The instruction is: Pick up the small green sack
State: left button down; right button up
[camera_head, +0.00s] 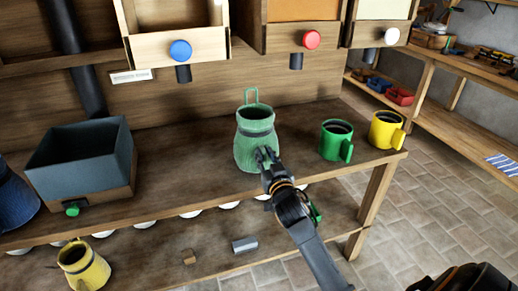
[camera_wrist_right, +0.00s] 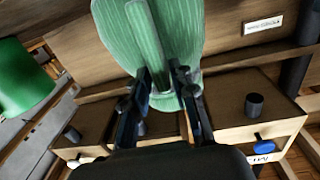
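The small green sack (camera_head: 256,138) stands upright on the wooden bench, with a dark band near its top and a thin green loop above it. My right gripper (camera_head: 266,155) is in front of the sack's lower right side. In the right wrist view the sack (camera_wrist_right: 190,30) fills the top middle, with a pale strip down its face. The two dark fingers of the right gripper (camera_wrist_right: 162,85) are apart, with part of the sack showing between their tips. Whether they touch it I cannot tell. My left gripper is not in view.
A green mug (camera_head: 336,141) and a yellow mug (camera_head: 386,130) stand right of the sack. A blue-grey bin (camera_head: 82,158) stands at the left. Bins with blue, red and white knobs hang above. Bare bench lies between bin and sack.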

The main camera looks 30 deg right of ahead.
grip_shut()
